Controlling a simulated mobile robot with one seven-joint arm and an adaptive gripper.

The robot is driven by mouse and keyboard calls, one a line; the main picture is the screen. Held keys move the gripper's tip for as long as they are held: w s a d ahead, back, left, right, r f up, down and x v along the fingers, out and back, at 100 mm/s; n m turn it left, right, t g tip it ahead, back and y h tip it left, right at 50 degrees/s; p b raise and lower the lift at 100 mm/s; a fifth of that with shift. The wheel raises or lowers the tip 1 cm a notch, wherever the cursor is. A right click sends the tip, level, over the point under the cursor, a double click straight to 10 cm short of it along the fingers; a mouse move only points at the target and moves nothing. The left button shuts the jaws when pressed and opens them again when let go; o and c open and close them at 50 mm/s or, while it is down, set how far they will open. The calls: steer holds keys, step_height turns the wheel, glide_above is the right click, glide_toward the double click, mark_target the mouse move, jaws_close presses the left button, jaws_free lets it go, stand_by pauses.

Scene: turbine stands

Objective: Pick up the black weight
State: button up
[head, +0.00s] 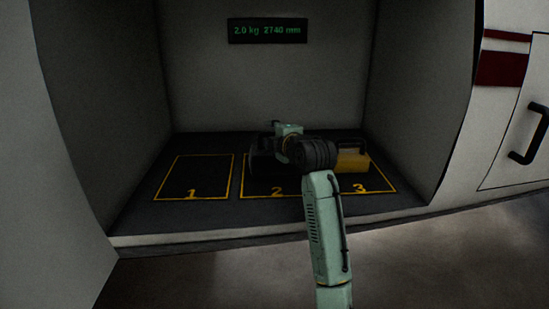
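A dark block that looks like the black weight (261,163) sits in the bay on the square marked 2. Its right part is hidden behind my arm. My arm reaches into the bay from below, and its wrist (288,130) is above and behind this block. The fingers of my gripper are hidden by the arm links and the dark block. I cannot tell whether they are open or shut, or whether they touch the weight.
A yellow weight (352,161) with a dark handle stands on square 3, right beside my arm. Square 1 (194,176) is empty. Bay walls close in on the left, right and back. A display (267,31) on the back wall reads "2.0 kg 2740 mm".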

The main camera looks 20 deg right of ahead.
steer(key=shift+c, duration=0.4)
jaws_close()
steer(key=shift+r, duration=0.25)
